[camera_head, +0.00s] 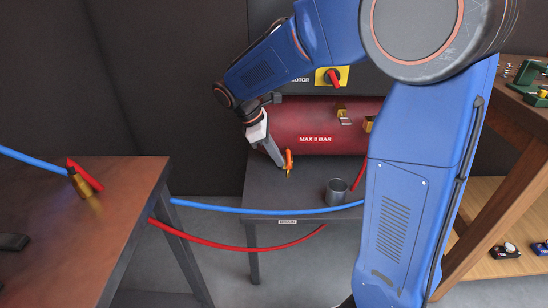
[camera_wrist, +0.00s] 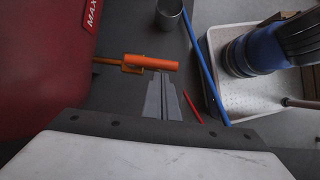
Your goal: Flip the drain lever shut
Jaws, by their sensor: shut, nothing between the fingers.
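The orange drain lever (camera_head: 289,160) is on a small brass valve at the lower left end of the red tank (camera_head: 312,125), which is marked MAX 8 BAR. In the wrist view the lever (camera_wrist: 152,62) lies across the picture, with the brass valve (camera_wrist: 108,61) to its left. My gripper (camera_head: 280,164) is shut and empty, right beside the lever. In the wrist view its fingertips (camera_wrist: 161,76) are at the lever's near edge, by its right half. I cannot tell whether they touch it. Part of the tank is hidden behind my arm.
A grey metal cup (camera_head: 336,193) stands on the dark bench (camera_head: 270,195) to the right of the lever. A blue hose (camera_head: 250,211) and a red hose (camera_head: 240,248) run across in front. The left table (camera_head: 125,215) carries a brass valve with a red handle (camera_head: 85,176).

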